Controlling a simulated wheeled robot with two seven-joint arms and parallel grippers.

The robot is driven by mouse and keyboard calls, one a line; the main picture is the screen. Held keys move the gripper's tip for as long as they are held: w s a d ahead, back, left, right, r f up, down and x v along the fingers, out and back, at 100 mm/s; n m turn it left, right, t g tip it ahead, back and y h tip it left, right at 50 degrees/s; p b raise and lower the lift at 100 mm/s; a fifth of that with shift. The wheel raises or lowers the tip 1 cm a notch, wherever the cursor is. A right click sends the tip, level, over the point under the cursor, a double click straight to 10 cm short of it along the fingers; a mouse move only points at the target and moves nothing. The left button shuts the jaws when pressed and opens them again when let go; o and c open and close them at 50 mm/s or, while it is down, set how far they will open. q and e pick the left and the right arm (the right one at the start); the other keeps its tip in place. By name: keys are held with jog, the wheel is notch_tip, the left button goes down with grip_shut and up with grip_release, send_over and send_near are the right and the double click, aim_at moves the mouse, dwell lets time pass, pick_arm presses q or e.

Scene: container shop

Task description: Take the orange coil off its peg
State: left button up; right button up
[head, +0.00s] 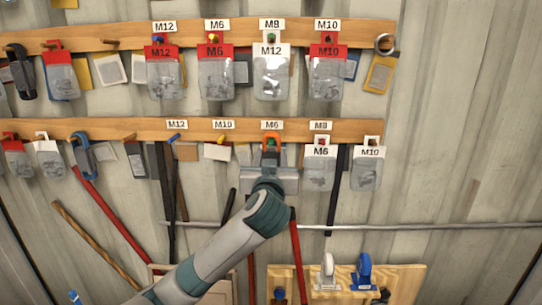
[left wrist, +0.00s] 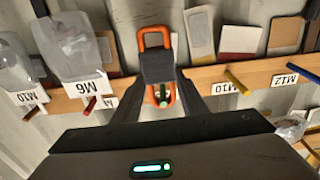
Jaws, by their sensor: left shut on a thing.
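The orange coil (head: 272,138) is a long loop at the peg under the M6 label on the lower rail. It also shows in the left wrist view (left wrist: 155,38), above and below the dark fingertips. My left gripper (left wrist: 157,68) is shut on the middle of the coil. The green peg (left wrist: 163,96) shows inside the loop's lower end in the left wrist view, so the coil appears to be still around it. In the head view my left gripper (head: 270,166) covers most of the coil. My right gripper is not in view.
A white-topped M6 bag (head: 320,170) hangs on a red peg just right of my gripper, with an M10 bag (head: 367,170) beyond. A yellow peg (left wrist: 237,82) is close by. The upper rail (head: 130,36) holds several bags. Bars and handles hang below.

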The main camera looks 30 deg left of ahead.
aim_at(271, 152)
pick_arm(q)
jog(key=shift+p+v, duration=0.3)
jog(key=shift+v, duration=0.75)
jog(key=shift+s+d+r, duration=0.25)
jog(key=shift+s+d, duration=0.1)
jog(key=shift+s, duration=0.35)
jog(key=shift+p+v, duration=0.8)
jog(key=shift+v, duration=1.65)
